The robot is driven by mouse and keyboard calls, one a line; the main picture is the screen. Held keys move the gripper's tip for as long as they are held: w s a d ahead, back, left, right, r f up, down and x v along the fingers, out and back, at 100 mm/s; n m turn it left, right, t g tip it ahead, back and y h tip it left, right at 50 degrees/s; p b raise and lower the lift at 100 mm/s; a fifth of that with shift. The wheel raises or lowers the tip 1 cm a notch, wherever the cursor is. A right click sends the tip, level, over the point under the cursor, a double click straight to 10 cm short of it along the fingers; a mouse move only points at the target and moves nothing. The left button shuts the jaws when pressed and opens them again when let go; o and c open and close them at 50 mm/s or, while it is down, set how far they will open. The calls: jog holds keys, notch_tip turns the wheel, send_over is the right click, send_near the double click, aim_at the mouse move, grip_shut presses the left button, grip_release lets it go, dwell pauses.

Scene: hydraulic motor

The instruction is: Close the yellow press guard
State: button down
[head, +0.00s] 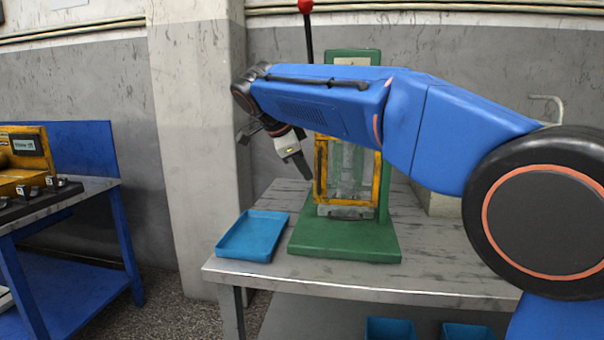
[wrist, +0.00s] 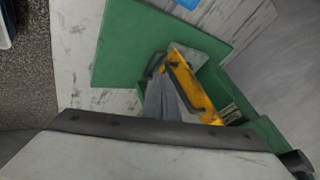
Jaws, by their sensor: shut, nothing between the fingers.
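The green press (head: 345,240) stands on the metal-topped table, its upper part partly hidden behind my blue arm. Its guard (head: 320,172) is a yellow frame with a clear panel, standing upright at the front of the press. I cannot tell whether it sits flush. My gripper (head: 307,174) points down just left of the guard's left edge, shut and empty; I cannot tell whether it touches. In the wrist view the yellow guard (wrist: 194,88) shows from above with a dark handle, beside the green base (wrist: 125,50).
A blue tray (head: 253,236) lies on the table (head: 340,281) left of the press. A lever with a red knob (head: 305,6) rises above the press. A concrete pillar (head: 200,130) stands behind at left. A blue bench (head: 75,250) with yellow equipment is at far left.

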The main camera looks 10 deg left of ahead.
jog(key=w+a+v, duration=0.1)
jog(key=v, duration=0.7)
jog(key=s+d+f+n+g+y, duration=0.1)
jog(key=s+d+f+n, duration=0.2)
jog(key=d, duration=0.7)
jog(key=s+d+f+n, duration=0.2)
jog(key=s+d+f, duration=0.1)
jog(key=d, duration=0.8)
jog(key=s+d+f+n+g+y, duration=0.1)
jog(key=s+d+f+n, duration=0.25)
jog(key=d, duration=0.65)
jog(key=s+d+f+n, duration=0.2)
jog(key=s+d+f, duration=0.2)
jog(key=s+f, duration=0.3)
jog(key=s+d+f+n+y, duration=0.1)
jog(key=s+d+f+n, duration=0.1)
jog(key=s+d+f, duration=0.3)
jog(key=s+d+f+n, duration=0.2)
jog(key=s+d+f, duration=0.2)
jog(key=s+f, duration=0.7)
jog(key=shift+s+d+f+y, duration=0.2)
jog(key=shift+d+f+y, duration=0.05)
jog(key=shift+d+y, duration=0.05)
